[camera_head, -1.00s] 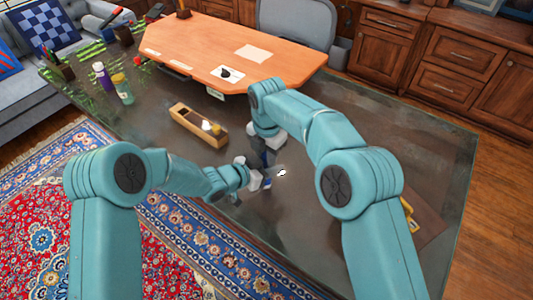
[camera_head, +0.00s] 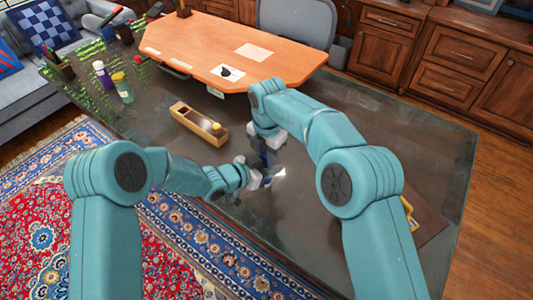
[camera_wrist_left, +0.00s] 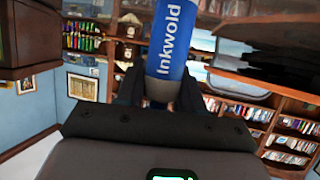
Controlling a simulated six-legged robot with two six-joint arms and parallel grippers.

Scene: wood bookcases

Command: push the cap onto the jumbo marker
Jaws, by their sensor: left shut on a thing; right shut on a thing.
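The jumbo marker (camera_wrist_left: 166,62) is blue with white "Inkwold" lettering. In the left wrist view it stands between my left fingers, its grey end low between them and its top cut off by the frame. In the head view the marker is a small dark blue piece (camera_head: 265,159) between my two grippers. My left gripper (camera_head: 261,178) is shut on it. My right gripper (camera_head: 266,147) points down just above it, shut on what seems to be the cap. The cap is hidden, and I cannot tell whether it touches the marker.
An open wooden box (camera_head: 198,124) with a yellow item lies behind my left gripper. Purple (camera_head: 102,74) and yellow-topped (camera_head: 122,88) bottles stand at the back left of the dark table (camera_head: 330,125). An orange desk (camera_head: 235,50) stands behind. A brown board (camera_head: 422,222) lies right.

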